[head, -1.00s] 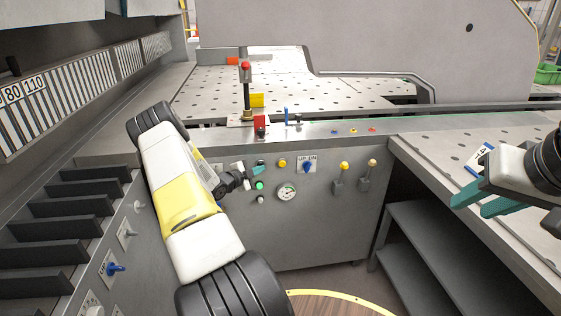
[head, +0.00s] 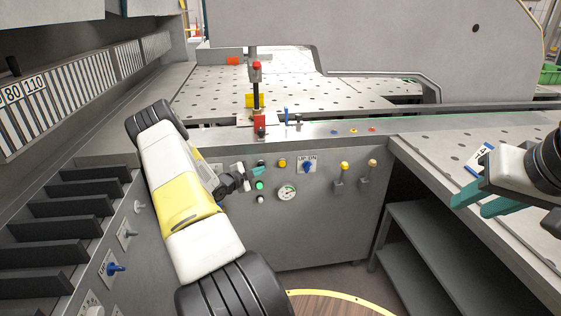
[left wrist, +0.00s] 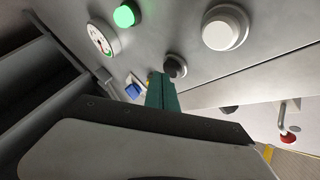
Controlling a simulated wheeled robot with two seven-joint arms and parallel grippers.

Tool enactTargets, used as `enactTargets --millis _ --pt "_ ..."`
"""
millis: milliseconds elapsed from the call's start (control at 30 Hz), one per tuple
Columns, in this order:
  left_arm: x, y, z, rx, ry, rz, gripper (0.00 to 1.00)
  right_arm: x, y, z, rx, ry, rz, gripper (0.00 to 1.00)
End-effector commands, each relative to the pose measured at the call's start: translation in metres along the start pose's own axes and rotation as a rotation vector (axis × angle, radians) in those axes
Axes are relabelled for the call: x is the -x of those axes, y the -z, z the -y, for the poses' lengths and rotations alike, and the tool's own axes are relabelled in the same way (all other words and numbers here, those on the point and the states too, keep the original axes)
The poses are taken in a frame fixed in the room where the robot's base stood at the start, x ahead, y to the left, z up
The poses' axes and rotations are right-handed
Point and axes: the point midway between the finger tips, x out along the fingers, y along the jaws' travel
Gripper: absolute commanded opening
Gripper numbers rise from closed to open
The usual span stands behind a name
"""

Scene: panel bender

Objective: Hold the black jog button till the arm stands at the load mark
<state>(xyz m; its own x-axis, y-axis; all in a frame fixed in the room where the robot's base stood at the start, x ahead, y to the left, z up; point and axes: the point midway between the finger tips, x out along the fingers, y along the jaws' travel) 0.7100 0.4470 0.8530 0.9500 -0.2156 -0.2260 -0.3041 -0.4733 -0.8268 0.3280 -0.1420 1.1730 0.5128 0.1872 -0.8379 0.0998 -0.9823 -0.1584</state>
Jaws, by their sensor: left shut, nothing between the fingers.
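The black jog button (left wrist: 175,66) is on the front panel, dark and round in the left wrist view. It also shows small in the head view (head: 261,163). My left gripper (head: 259,171) is shut and empty, its teal fingertips (left wrist: 160,80) at the button. They seem to touch it, but the exact contact is hidden. Which mark is the load mark is not readable. My right gripper (head: 484,207) is open and empty over the right table.
A lit green button (head: 259,185), a gauge (head: 287,193), a yellow button (head: 282,162) and a blue switch (head: 307,167) are close by. A white button (left wrist: 223,28) is near my fingers. A large grey plate (head: 380,40) stands over the bed.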

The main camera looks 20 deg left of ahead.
Motion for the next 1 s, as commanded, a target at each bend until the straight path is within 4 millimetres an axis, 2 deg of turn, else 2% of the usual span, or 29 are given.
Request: enactTargets --millis 533,1000 --pt "0.009 0.006 -0.007 0.001 -0.002 0.0 0.0 0.0 0.0 0.0 0.0 0.0 0.0 0.36" --pt "0.039 0.028 -0.029 0.002 -0.002 0.0 0.0 0.0 0.0 0.0 0.0 0.0 0.0 0.36"
